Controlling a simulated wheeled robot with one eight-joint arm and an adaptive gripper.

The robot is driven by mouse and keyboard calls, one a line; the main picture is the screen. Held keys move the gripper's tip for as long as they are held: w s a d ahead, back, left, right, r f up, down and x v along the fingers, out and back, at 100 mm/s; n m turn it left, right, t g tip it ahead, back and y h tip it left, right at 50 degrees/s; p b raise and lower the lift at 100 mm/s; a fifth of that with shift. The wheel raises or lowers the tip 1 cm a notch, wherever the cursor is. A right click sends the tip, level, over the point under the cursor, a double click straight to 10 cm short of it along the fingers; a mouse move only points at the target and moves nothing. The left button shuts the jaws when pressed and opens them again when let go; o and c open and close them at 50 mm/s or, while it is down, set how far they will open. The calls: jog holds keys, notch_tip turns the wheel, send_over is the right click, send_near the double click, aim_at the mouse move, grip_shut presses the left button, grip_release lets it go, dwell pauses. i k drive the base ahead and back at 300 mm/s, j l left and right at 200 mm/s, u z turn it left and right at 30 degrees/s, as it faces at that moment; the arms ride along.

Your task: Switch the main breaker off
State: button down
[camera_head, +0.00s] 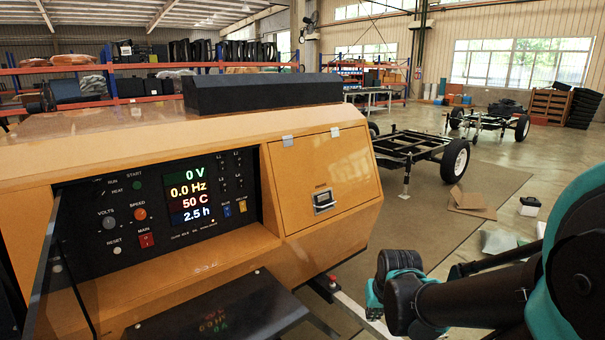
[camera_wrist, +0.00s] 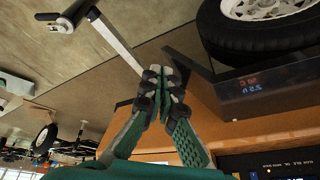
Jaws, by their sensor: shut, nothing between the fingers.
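In the head view an orange light tower cabinet (camera_head: 330,185) has a black control panel (camera_head: 160,208). The main breaker (camera_head: 146,240) is a small red switch on its lower left part, labelled MAIN; its position is too small to tell. The lit display (camera_head: 190,197) reads 0 V, 0.0 Hz, 50 C and 2.5 h. In the wrist view my gripper (camera_wrist: 168,80) is shut and empty, its fingertips together. Part of the control panel (camera_wrist: 285,163) shows at the lower right corner there, upside down; the breaker is not visible in that view.
A dark open cover (camera_head: 215,305) juts out below the panel; a dark see-through flap (camera_head: 65,250) stands at its left. A latched orange door (camera_head: 323,180) is right of the panel. A wheel (camera_wrist: 265,10) and a metal crank arm (camera_wrist: 115,45) are near my fingers.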

aim_at(146, 240)
jog(key=u, duration=1.55)
